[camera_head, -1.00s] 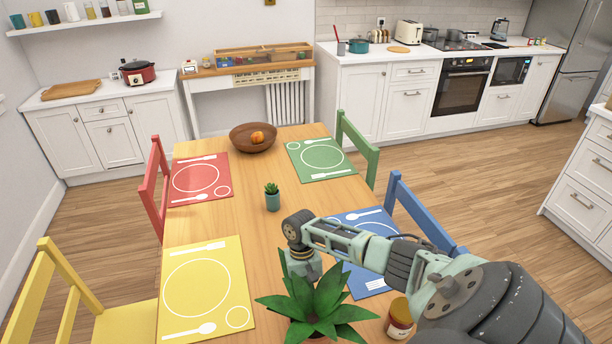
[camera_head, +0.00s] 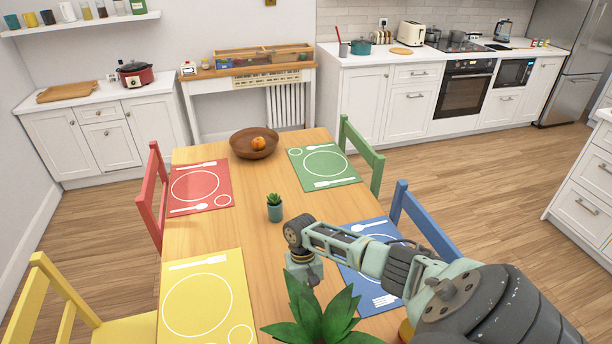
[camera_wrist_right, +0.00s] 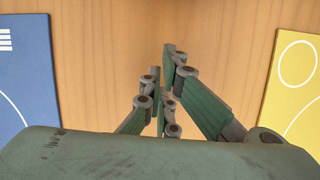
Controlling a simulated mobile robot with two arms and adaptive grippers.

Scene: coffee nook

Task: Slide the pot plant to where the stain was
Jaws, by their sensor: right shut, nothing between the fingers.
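A large leafy green plant (camera_head: 318,318) stands at the near end of the wooden table, cut off by the bottom edge of the head view; its pot is out of sight. A small succulent in a teal pot (camera_head: 274,208) stands upright mid-table. My right gripper (camera_wrist_right: 163,78) is shut and empty, pointing down over bare wood in the right wrist view. In the head view my right wrist hangs just beyond the large plant's leaves, between the two plants; whether it touches the leaves I cannot tell. No stain shows. My left gripper is not in view.
Yellow (camera_head: 208,300), red (camera_head: 200,187), green (camera_head: 324,167) and blue (camera_head: 372,262) placemats lie around the table, with matching chairs. A wooden bowl with orange fruit (camera_head: 254,143) sits at the far end. A jar (camera_head: 405,330) is partly hidden by my arm.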

